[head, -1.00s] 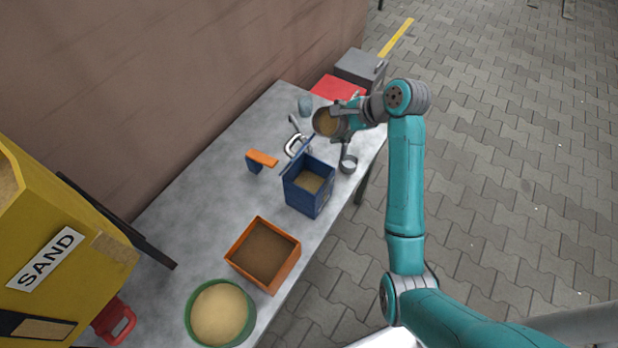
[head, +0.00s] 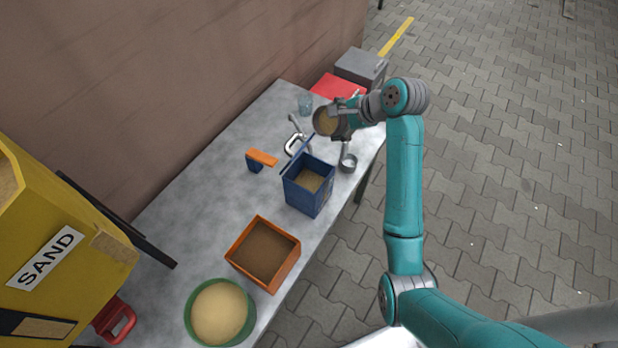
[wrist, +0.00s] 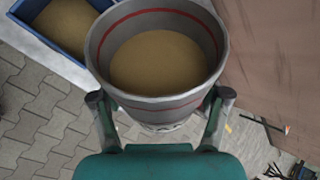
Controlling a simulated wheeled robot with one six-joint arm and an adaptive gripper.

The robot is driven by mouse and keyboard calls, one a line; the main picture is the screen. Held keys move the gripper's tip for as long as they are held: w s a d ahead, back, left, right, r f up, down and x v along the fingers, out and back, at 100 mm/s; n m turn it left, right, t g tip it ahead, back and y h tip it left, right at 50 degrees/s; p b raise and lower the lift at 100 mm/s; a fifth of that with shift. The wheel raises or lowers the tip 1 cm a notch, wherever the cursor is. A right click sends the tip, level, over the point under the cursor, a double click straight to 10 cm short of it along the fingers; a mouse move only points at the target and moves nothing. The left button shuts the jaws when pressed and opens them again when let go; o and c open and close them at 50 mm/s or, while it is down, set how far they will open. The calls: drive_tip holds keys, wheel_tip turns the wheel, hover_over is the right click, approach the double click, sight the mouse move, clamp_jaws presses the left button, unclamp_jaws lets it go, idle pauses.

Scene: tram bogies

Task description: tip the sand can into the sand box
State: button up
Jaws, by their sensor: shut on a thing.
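The sand can (wrist: 160,50) is a grey can with red bands, with tan sand inside. My gripper (wrist: 160,97) is shut on it, one finger on each side. In the head view, the can (head: 325,123) is held at the far end of the table, with its open mouth in view. The can's underside is hidden.
An orange box (head: 236,258) with brown contents and a green bowl (head: 190,325) of sand stand nearer. A yellow bin (head: 80,270) marked SAND is at left. A small metal cup (head: 348,163), a clamp (head: 292,145) and an orange-topped item (head: 262,157) surround the blue box.

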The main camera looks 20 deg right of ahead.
sight(324, 126)
drive_tip(key=shift+r, duration=0.15)
idle(0.4)
drive_tip(key=shift+f+n+t+h+p, duration=0.2)
drive_tip(key=shift+n+t+h+p, duration=0.15)
drive_tip(key=shift+h+p, duration=0.4)
idle(1.8)
drive_tip(key=shift+r+n+h+p, duration=0.45)
drive_tip(key=shift+r+h+p, duration=0.05)
drive_tip(key=shift+r+h, duration=0.05)
idle(1.6)
drive_tip(key=shift+s+a+r+n+t+h, duration=0.3)
drive_tip(key=shift+a+r+t+h, duration=0.25)
drive_tip(key=shift+a+h, duration=0.2)
idle(1.8)
